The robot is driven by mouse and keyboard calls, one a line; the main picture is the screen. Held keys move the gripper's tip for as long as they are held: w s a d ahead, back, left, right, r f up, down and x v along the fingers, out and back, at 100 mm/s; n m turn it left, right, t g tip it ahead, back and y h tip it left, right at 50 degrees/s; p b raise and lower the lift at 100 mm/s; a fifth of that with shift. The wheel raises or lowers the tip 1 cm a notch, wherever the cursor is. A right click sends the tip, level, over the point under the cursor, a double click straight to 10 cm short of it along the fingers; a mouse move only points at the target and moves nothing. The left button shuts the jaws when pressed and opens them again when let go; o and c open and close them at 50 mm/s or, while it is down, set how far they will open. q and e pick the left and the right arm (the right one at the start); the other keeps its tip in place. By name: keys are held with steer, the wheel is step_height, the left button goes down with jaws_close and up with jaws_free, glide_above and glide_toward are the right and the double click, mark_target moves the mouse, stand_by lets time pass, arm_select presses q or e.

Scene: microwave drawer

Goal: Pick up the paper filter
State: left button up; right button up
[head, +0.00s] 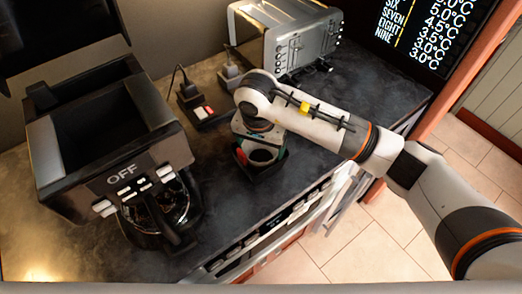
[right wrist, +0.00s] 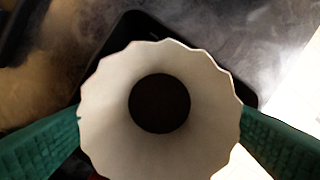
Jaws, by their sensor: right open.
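The paper filter (right wrist: 160,55) is a white cup with a fluted rim and a dark round bottom, seen from above in the right wrist view. It sits over a black holder (right wrist: 125,25). My right gripper (right wrist: 160,118) is open, its green fingers on either side of the filter and close to its rim; I cannot tell whether they touch it. In the head view my right gripper (head: 260,150) is over the black holder (head: 265,172) near the counter's front edge, partly hiding the filter. My left gripper is not in view.
A coffee machine (head: 125,180) marked OFF stands at left on the dark counter (head: 240,215). A silver toaster (head: 290,45) is at the back. A small block with a red switch (head: 205,112) lies behind the holder. Free counter lies right of my gripper.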

steer(key=shift+f, duration=0.15)
steer(key=shift+c, duration=0.2)
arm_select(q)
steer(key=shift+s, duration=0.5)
arm_select(e)
steer(key=c, duration=0.6)
arm_select(q)
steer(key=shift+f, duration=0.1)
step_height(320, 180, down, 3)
steer(key=b, duration=0.3)
arm_select(e)
step_height(320, 180, up, 10)
steer(key=shift+r, duration=0.1)
